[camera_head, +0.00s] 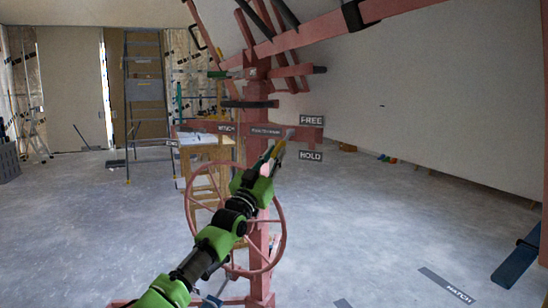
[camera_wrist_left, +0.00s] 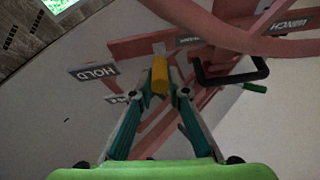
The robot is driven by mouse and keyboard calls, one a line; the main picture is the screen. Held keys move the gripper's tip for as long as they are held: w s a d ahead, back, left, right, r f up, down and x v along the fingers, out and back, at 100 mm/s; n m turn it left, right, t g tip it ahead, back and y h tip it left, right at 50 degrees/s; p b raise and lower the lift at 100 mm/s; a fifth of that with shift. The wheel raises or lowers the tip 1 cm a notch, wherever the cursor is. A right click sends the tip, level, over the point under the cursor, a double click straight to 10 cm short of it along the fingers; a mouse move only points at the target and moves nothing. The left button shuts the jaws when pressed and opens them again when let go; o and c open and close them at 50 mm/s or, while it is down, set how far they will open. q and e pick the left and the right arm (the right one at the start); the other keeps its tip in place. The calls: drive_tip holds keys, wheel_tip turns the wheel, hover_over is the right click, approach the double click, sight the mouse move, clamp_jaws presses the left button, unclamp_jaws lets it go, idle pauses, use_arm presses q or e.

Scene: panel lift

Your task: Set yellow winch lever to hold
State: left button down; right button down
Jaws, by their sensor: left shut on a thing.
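The yellow winch lever (camera_wrist_left: 160,76) shows in the left wrist view as a short yellow bar between my fingertips. My left gripper (camera_wrist_left: 164,88) is shut on it. In the head view my left gripper (camera_head: 274,153) reaches up to the red crossbar of the lift, and its fingers mostly hide the lever. The FREE sign (camera_head: 311,120) is above and right of the gripper, and the HOLD sign (camera_head: 310,156) is just to its right. The HOLD sign also shows in the left wrist view (camera_wrist_left: 97,73). I cannot tell the lever's exact setting. My right gripper is not in view.
A red handwheel (camera_head: 189,205) and the lift's red post (camera_head: 260,245) stand behind my left arm. A ladder (camera_head: 145,100) stands at the back left. The grey floor at right is mostly clear.

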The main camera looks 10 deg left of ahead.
use_arm(q)
drive_tip(key=shift+w+f, duration=0.1)
drive_tip(key=shift+f, duration=0.2)
drive_tip(key=c, duration=2.4)
unclamp_jaws()
drive_tip(key=o, duration=0.4)
drive_tip(key=shift+w+f, duration=0.1)
drive_tip(key=shift+o, duration=0.2)
drive_tip(key=shift+w+d, duration=0.1)
drive_tip(key=shift+s+f, duration=0.15)
drive_tip(key=shift+s, duration=0.35)
drive_tip(key=v, duration=1.1)
